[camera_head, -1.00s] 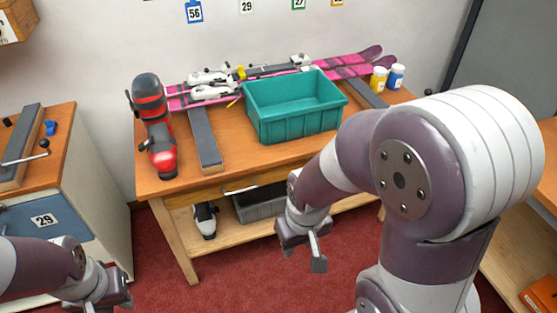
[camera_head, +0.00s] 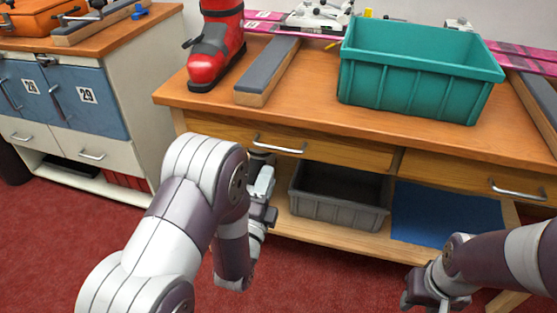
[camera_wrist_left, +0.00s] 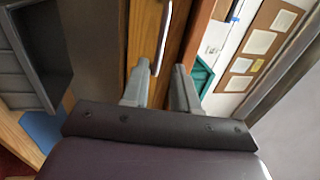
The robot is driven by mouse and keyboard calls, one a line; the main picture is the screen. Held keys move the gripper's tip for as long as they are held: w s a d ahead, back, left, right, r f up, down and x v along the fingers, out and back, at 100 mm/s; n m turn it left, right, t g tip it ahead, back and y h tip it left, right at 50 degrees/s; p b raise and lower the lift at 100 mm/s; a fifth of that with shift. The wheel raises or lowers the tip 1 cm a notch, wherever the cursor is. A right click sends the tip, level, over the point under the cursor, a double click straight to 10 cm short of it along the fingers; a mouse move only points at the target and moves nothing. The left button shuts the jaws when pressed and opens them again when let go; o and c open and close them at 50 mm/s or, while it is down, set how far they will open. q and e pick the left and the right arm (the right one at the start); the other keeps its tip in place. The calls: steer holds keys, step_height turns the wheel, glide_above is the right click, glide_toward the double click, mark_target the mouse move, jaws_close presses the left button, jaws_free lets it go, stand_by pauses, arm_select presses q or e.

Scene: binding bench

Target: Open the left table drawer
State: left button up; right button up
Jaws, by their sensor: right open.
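The left table drawer (camera_head: 340,152) is a wooden front under the bench top, and it looks shut. Its silver bar handle (camera_head: 279,146) runs sideways. My left gripper (camera_head: 264,172) is just below and in front of this handle, partly hidden by its own wrist. In the left wrist view, the left gripper's two fingers (camera_wrist_left: 160,78) are apart. The handle (camera_wrist_left: 163,40) lies ahead, lined up with the gap between them; I cannot tell whether they touch it. My right gripper (camera_head: 428,298) is open and empty at the lower right, away from the bench front.
The wooden bench (camera_head: 320,110) carries a red ski boot (camera_head: 213,50), a grey-topped block (camera_head: 268,70) and a teal bin (camera_head: 415,80). A grey crate (camera_head: 340,195) and blue mat (camera_head: 440,215) lie on its lower shelf. A right drawer handle (camera_head: 515,190) is beside. A cabinet (camera_head: 75,95) stands left.

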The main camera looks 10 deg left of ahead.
mark_target(278, 149)
arm_select(q)
steer(key=w, duration=0.3)
steer(key=w+r+b, duration=0.1)
steer(key=w, duration=0.2)
steer(key=w+r, duration=0.1)
steer(key=w, duration=0.2)
steer(key=shift+w+d, duration=0.15)
steer(key=shift+w, duration=0.1)
jaws_close()
